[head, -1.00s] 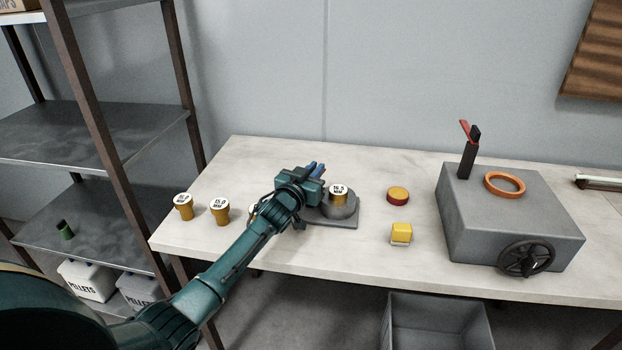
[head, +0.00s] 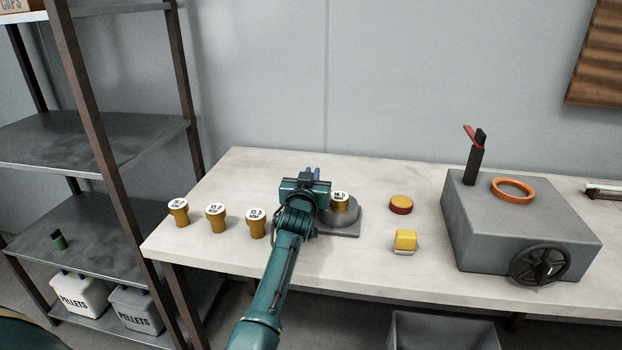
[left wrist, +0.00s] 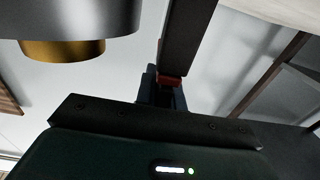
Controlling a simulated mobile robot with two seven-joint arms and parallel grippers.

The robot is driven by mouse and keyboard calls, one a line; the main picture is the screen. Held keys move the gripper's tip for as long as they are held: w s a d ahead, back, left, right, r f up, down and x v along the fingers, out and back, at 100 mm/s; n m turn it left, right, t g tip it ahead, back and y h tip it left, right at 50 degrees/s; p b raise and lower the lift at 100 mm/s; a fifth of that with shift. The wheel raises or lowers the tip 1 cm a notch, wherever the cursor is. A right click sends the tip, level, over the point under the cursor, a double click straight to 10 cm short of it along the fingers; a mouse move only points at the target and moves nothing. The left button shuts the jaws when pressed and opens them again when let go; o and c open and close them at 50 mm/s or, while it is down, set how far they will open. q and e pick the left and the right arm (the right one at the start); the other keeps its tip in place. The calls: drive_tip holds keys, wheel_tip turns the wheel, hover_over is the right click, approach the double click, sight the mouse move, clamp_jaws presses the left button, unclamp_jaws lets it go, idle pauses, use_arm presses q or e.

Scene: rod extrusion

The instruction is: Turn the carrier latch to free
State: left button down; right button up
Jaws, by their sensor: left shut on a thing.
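The carrier (head: 350,222) is a grey rounded block on a flat base on the bench, with a brass die (head: 340,203) labelled in its top. In the left wrist view the carrier (left wrist: 70,18) is a grey cylinder with the brass die (left wrist: 62,50) at upper left. My left gripper (head: 312,174) is at the carrier's left side, its fingers pointing toward the wall. In the left wrist view it (left wrist: 163,85) is shut on the red-ended dark latch lever (left wrist: 185,40). In the head view the gripper hides the latch, so its angle is unclear. My right gripper is out of view.
Several brass dies (head: 215,219) stand left of my arm. A grey machine (head: 520,225) with a handwheel (head: 540,264) stands farther right. A shelf rack (head: 100,135) is at left.

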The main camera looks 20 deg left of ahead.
use_arm(q)
drive_tip(key=c, duration=1.5)
unclamp_jaws()
drive_tip(key=shift+s, duration=0.1)
